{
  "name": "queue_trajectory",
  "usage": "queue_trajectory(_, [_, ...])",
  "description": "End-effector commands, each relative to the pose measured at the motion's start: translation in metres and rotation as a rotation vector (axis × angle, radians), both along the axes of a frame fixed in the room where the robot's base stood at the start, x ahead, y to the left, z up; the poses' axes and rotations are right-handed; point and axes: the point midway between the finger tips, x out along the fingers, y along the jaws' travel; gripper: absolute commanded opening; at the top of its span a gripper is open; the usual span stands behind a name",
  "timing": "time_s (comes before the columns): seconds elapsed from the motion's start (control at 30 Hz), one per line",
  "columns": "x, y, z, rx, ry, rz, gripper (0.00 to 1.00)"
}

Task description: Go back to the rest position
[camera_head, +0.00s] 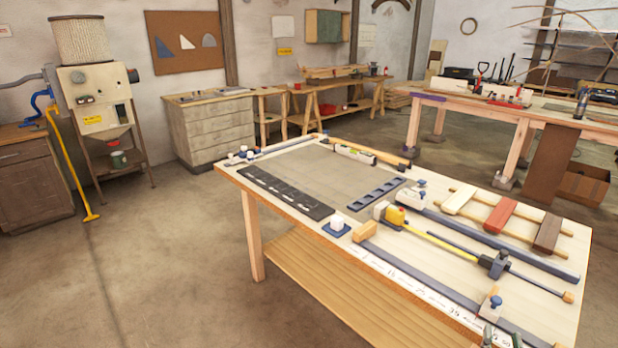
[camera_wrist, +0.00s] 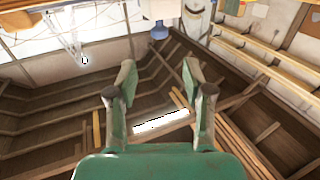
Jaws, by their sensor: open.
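My gripper (camera_wrist: 159,76) is open in the wrist view, its two green-grey fingers spread with nothing between them. Beyond the fingers I see the dark wooden roof with rafters and a white lit panel (camera_wrist: 160,122), so the gripper points up and away from the workbench. In the head view, two small greenish tips show at the bottom right edge, in front of the workbench (camera_head: 300,165); they look like my fingertips, and the rest of the arm is out of frame.
The workbench carries a yellow bar clamp (camera_head: 428,234), dark strips, and cream, red (camera_head: 500,215) and brown blocks across pale laths. A dark slotted strip (camera_head: 285,192) lies at its left. Open concrete floor (camera_head: 170,260) lies to the left. Another bench (camera_head: 510,108) stands behind right.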

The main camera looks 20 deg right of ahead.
Motion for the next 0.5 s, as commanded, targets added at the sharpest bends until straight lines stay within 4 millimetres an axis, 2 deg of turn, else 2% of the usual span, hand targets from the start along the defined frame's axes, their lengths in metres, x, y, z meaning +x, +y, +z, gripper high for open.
queue_trajectory(0.07, [0.0, 0.006, -0.003, 0.004, 0.004, 0.008, 0.51])
queue_trajectory(0.17, [0.0, 0.029, -0.013, 0.013, 0.011, 0.037, 0.51])
queue_trajectory(0.33, [-0.009, 0.099, -0.037, 0.04, 0.039, 0.131, 0.51])
queue_trajectory(0.5, [-0.031, 0.171, -0.054, 0.062, 0.071, 0.236, 0.51])
